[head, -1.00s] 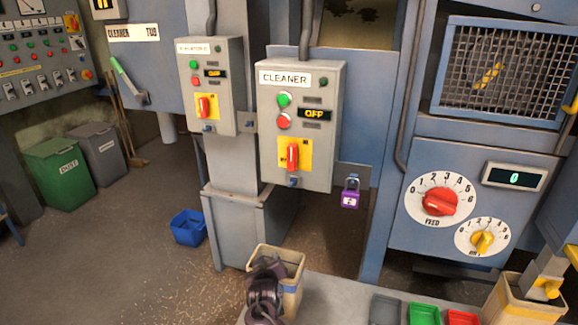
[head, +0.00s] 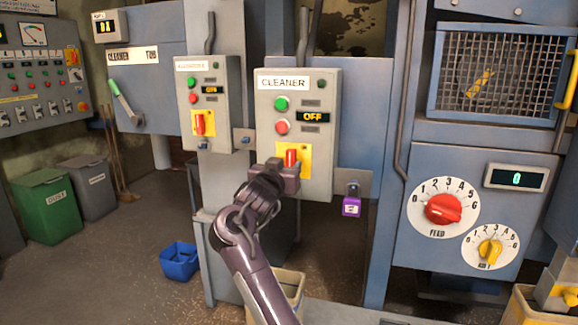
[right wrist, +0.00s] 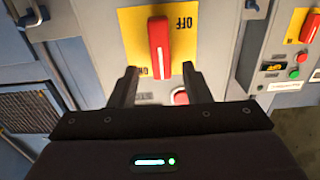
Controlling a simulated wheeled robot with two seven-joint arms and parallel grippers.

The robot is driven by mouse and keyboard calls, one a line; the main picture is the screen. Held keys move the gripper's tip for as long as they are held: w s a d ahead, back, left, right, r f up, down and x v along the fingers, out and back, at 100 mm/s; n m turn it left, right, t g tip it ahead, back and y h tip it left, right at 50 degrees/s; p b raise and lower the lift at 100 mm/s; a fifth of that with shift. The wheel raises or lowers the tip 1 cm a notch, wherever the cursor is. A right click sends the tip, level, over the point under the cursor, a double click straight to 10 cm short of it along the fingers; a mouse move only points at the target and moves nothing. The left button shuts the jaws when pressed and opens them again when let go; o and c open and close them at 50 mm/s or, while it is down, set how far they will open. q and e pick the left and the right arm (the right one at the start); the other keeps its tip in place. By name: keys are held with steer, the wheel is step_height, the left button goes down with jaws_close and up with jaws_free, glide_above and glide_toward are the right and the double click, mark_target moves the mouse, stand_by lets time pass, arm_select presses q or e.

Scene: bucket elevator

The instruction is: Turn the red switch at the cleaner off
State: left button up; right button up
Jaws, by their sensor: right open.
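The grey cleaner box (head: 318,93) has a CLEANER label, a green and a red button, and a display reading OFF. Its red switch (head: 291,158) sits on a yellow plate (head: 306,161) and its handle stands upright. My right gripper (head: 283,176) is at the plate's lower part and hides the handle's lower end. The right wrist view shows the red switch (right wrist: 158,43) upside down, with OFF and ON marks on the plate. There the open right gripper (right wrist: 160,70) has a fingertip either side of the handle's near end, with no clear contact. My left gripper is not in view.
A similar box (head: 205,140) with its own red switch stands just left. A purple padlock (head: 352,207) hangs to the right of the cleaner box. Feed dials (head: 443,209) are further right. A blue bin (head: 180,262) stands on the floor.

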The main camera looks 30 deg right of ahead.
mark_target(288, 159)
steer(key=shift+x, duration=2.15)
